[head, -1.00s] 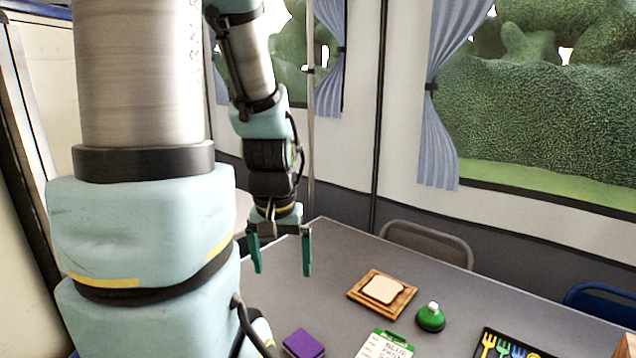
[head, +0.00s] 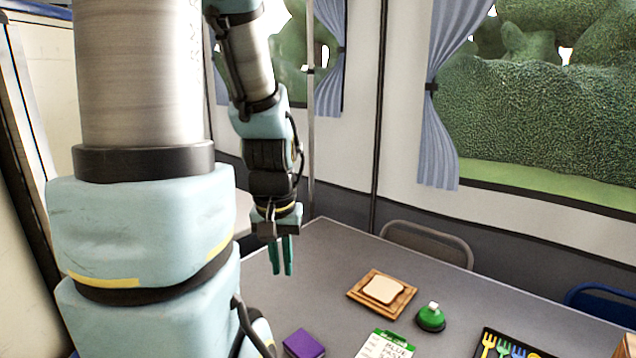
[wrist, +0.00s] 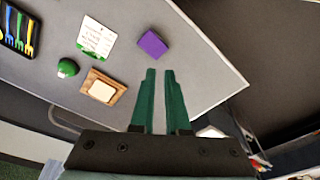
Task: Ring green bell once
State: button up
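The green bell (head: 431,317) stands upright on the grey table, with a green dome and a pale button on top. It also shows in the wrist view (wrist: 68,67), at the left. My gripper (head: 283,272) hangs fingers-down above the far left part of the table, well to the left of the bell and apart from it. Its two green fingers are drawn together with only a narrow gap between them, and nothing is held. The fingers also show in the wrist view (wrist: 159,73).
A wooden board (head: 361,300) with a bread slice (head: 383,290) lies left of the bell. Chairs (head: 432,243) stand beyond the table (head: 330,255). The space above the table looks clear.

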grip_shut()
dwell(0.5)
dwell(0.4)
